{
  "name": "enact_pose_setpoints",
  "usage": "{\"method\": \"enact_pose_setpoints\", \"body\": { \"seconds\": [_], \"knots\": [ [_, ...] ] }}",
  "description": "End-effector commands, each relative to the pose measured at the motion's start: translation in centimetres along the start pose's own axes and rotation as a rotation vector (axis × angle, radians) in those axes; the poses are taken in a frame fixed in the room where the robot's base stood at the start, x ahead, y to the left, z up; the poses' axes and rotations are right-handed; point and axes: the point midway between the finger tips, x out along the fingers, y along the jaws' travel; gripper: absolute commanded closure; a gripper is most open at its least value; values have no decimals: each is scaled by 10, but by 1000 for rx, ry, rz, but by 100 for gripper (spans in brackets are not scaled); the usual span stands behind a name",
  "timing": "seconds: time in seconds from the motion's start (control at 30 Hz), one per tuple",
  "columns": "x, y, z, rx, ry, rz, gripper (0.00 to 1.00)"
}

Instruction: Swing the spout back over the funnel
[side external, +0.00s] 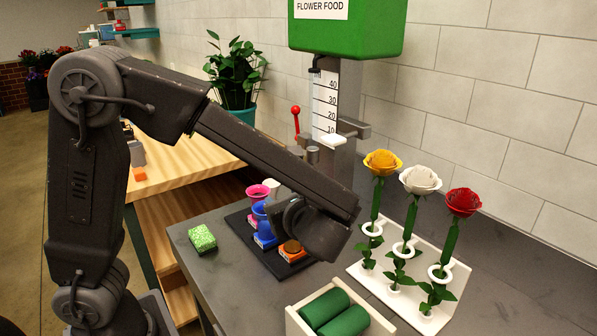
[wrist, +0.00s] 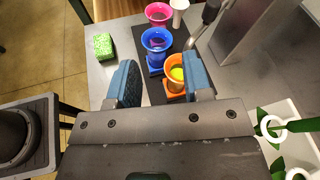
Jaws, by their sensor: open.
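The spout (wrist: 197,35) is a thin bent metal tube in the wrist view, reaching down from the upper right, with its end beside the blue funnel (wrist: 156,40). A pink funnel (wrist: 159,14) stands behind it and an orange funnel (wrist: 174,87) with yellow inside stands nearer. The funnels also show in a row in the side view, pink (side external: 258,191) at the back. My gripper (wrist: 160,68) is open and empty, its blue-padded fingers apart above the dark mat. The right finger partly covers the orange funnel. In the side view my arm hides the spout.
The green flower food box (side external: 346,28) sits on a metal column with a scale and a red-knobbed lever (side external: 295,122). A rack (side external: 403,280) of three flowers stands right. A green block (side external: 202,238) lies left. A tray (side external: 300,318) with green rolls is in front.

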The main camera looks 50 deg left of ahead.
Motion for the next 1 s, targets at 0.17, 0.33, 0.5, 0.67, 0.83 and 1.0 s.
{"method": "enact_pose_setpoints", "body": {
  "seconds": [0.17, 0.33, 0.5, 0.67, 0.83, 1.0],
  "knots": [
    [-21, -35, -16, 173, -206, -133, 54],
    [-26, -46, -18, 215, -272, -170, 54],
    [-6, -49, -12, 213, -272, -166, 54],
    [25, -55, -4, 213, -271, -163, 54],
    [59, -61, 4, 212, -270, -163, 54],
    [85, -67, 11, 212, -269, -166, 54]
  ]
}}
